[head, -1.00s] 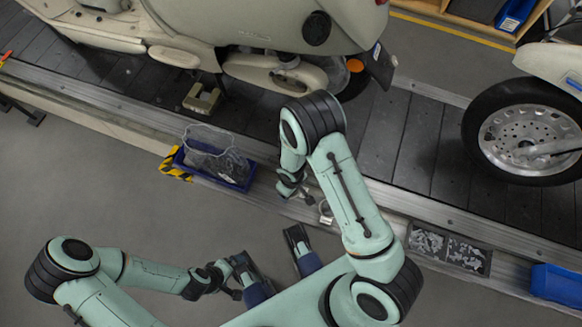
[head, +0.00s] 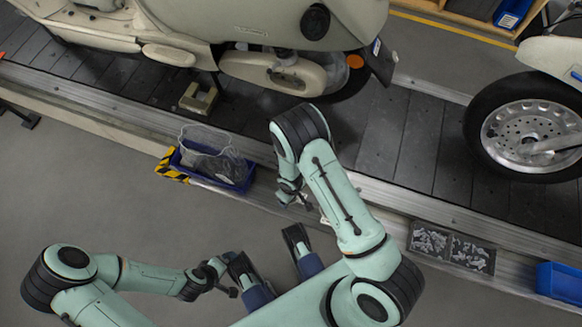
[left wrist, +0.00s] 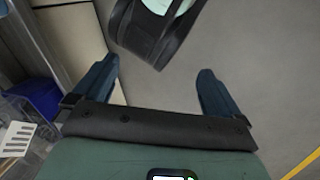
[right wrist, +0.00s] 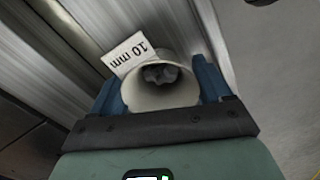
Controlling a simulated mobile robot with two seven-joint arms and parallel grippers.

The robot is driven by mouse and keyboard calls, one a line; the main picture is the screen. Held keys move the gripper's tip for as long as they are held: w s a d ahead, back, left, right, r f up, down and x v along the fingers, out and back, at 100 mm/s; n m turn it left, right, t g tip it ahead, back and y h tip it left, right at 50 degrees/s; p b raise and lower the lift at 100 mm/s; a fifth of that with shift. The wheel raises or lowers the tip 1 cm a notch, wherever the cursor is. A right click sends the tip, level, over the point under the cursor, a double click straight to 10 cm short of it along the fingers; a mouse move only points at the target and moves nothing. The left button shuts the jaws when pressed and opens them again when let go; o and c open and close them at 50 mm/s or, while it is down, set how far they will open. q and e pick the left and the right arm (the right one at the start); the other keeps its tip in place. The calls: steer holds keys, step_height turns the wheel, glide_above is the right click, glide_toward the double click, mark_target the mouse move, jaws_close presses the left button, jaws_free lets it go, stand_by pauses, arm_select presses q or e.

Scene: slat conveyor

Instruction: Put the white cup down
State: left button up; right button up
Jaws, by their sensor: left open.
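The white cup (right wrist: 160,85) sits between the two fingers of my right gripper (right wrist: 165,80) in the right wrist view. Both fingers press against its sides, and its open mouth faces the camera. Something grey lies inside the cup. A white card marked "10 mm" (right wrist: 127,54) shows just beyond its rim. In the head view my right gripper (head: 290,190) is over the conveyor's near edge, and my forearm mostly hides the cup. I cannot tell whether the cup touches a surface. My left gripper (left wrist: 155,80) is open and empty over the floor.
A blue bin (head: 238,186) with a clear bag stands on the near ledge, left of my right gripper. Scooters stand on the slat conveyor (head: 410,150).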

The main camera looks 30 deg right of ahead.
steer(key=shift+o, duration=0.7)
steer(key=shift+r, duration=0.2)
step_height(320, 180, up, 12)
steer(key=f+p, duration=0.1)
steer(key=p, duration=0.2)
arm_select(q)
steer(key=s+d+r+g, duration=0.1)
steer(key=s+d+r, duration=0.1)
steer(key=s+r, duration=0.2)
steer(key=shift+s+g+h, duration=0.4)
steer(key=shift+s, duration=0.1)
arm_select(e)
steer(key=s+a+f+m+y, duration=0.1)
steer(key=s+m, duration=0.3)
steer(key=s, duration=0.4)
steer(key=s+a+f+m+y, duration=0.2)
steer(key=s+a+f+m, duration=0.1)
steer(key=s, duration=0.5)
steer(key=shift+f+m+y, duration=0.3)
steer(key=shift+f+m, duration=0.2)
arm_select(q)
steer(key=shift+d+r, duration=0.1)
arm_select(e)
steer(key=shift+a, duration=0.1)
